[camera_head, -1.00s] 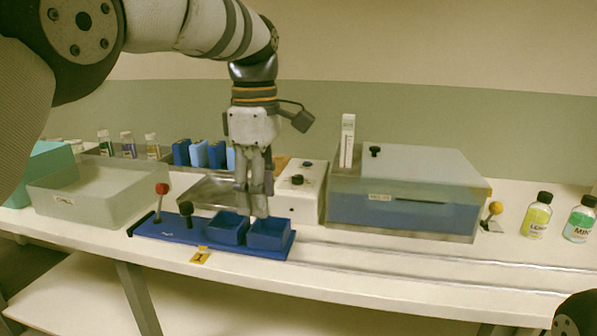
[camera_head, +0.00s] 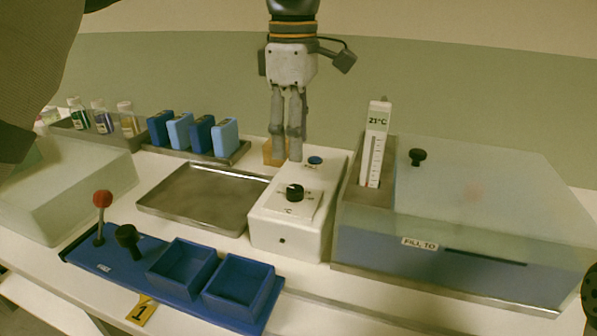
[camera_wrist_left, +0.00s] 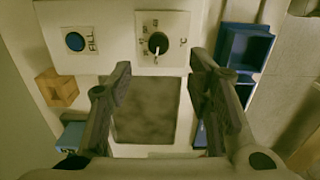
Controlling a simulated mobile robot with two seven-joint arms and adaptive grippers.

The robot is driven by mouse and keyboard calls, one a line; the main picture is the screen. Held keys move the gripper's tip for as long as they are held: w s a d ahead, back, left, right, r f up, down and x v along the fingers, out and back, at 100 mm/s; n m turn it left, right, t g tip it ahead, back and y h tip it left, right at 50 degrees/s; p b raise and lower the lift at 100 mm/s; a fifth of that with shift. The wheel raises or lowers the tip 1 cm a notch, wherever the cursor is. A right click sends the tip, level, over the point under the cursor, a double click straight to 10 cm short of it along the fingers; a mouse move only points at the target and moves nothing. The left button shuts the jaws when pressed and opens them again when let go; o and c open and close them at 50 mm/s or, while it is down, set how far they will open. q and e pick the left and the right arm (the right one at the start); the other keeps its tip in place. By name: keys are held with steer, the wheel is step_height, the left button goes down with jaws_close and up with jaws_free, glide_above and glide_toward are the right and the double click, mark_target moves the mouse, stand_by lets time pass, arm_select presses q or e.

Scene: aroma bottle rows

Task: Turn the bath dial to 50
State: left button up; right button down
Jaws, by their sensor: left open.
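The bath dial is a black knob (camera_head: 295,192) on a white control box (camera_head: 275,228). It also shows in the left wrist view as a black knob (camera_wrist_left: 158,43) with a pale pointer mark, on a plate with a scale and °C; the numbers are too small to read. A blue FILL button (camera_head: 315,160) sits behind the dial, and also shows in the left wrist view (camera_wrist_left: 75,41). My left gripper (camera_head: 291,158) points down, open and empty, above the back of the box, apart from the dial.
The bath (camera_head: 480,250) with a frosted lid and a thermometer (camera_head: 376,145) reading 21°C stands right of the box. A metal tray (camera_head: 160,198), blue blocks (camera_head: 193,131) and a blue board (camera_head: 100,259) with two bins and a red-knobbed lever lie left.

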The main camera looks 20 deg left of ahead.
mark_target(295, 188)
arm_select(q)
step_height(295, 188, down, 9)
steer(key=shift+w+f, duration=0.1)
jaws_close()
